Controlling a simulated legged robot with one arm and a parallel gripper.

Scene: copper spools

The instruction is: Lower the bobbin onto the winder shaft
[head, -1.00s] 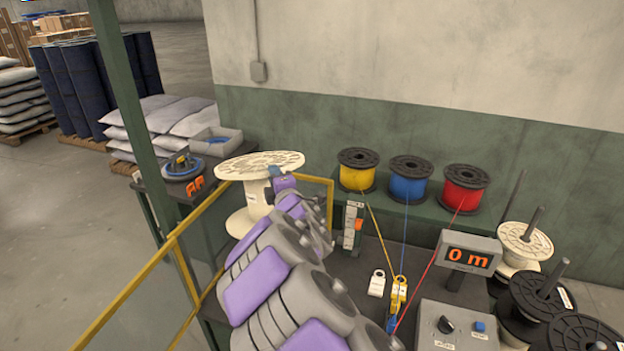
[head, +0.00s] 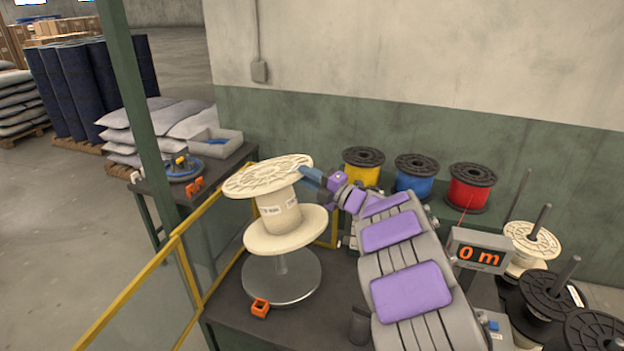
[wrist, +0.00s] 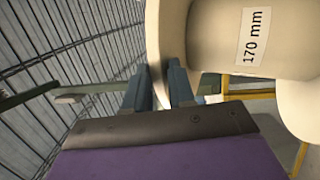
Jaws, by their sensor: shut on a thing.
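The cream bobbin (head: 279,212) is upright in the head view, with a wide upper flange, a labelled barrel and a lower flange. My gripper (head: 311,178) is shut on the right edge of its upper flange. In the wrist view the fingers (wrist: 160,88) pinch the flange rim, and the bobbin's label (wrist: 253,36) reads 170 mm. Below the bobbin is the winder's round grey plate (head: 282,290), with part of the winder shaft (head: 283,262) showing. A gap separates lower flange and plate. The shaft's top is hidden, so I cannot tell whether it is inside the bore.
An orange clamp-like piece (head: 260,307) lies by the plate's front edge. A yellow-framed guard (head: 215,218) runs along the left. Yellow, blue and red spools (head: 468,187) stand behind my arm. A meter (head: 479,253) reads 0 m, with more spools at right.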

